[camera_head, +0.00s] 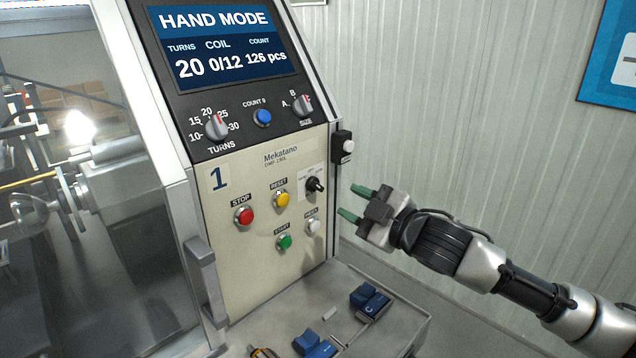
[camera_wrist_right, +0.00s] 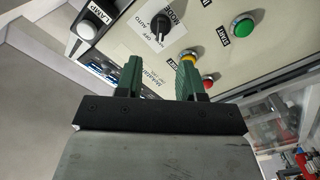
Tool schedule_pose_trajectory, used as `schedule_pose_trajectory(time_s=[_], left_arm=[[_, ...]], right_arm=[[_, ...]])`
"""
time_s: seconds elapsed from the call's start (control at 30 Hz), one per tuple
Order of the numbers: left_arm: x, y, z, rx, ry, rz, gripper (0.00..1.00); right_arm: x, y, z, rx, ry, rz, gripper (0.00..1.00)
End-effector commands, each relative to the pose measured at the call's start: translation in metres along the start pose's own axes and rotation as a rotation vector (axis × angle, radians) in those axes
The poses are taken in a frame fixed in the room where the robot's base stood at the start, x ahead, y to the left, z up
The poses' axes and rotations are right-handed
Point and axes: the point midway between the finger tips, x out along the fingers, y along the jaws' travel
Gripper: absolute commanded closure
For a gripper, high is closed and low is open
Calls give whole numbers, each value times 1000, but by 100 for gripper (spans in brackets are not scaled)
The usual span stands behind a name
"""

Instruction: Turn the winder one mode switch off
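The mode switch (camera_head: 314,185) is a black rotary knob on a white plate, on the beige front panel marked 1. In the right wrist view the mode switch (camera_wrist_right: 160,27) shows beyond the fingertips, near labels reading MODE, OFF and AUTO. The screen (camera_head: 222,45) reads HAND MODE. My right gripper (camera_head: 351,203) is open and empty, with green fingers pointing at the panel, to the right of the knob and apart from it. In the right wrist view my right gripper (camera_wrist_right: 159,72) shows a gap between its fingers. My left gripper is not in view.
Around the knob are a red stop button (camera_head: 243,216), a yellow reset button (camera_head: 282,199), a green start button (camera_head: 284,242) and a white button (camera_head: 313,226). A lamp switch box (camera_head: 343,147) sticks out at the panel's right edge.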

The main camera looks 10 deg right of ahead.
Motion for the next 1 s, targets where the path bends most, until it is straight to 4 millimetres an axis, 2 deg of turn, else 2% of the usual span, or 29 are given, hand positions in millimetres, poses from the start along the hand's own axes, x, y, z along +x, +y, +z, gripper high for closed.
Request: schedule_pose_trajectory(time_s=[0.03, 0.2, 0.4, 0.6, 0.83, 1.0], left_arm=[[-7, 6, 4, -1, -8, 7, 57], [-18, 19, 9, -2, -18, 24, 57], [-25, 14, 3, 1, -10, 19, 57], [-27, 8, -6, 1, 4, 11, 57], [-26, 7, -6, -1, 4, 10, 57], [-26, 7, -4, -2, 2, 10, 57]], right_arm=[[11, 2, -4, 3, 2, 0, 62], [44, 2, -4, 2, 2, 0, 62], [72, 1, -2, 2, 0, 0, 62], [81, 0, -1, 0, 0, -1, 62], [81, -1, 0, 0, 0, -1, 62], [81, 0, 0, 0, 0, -1, 88]])
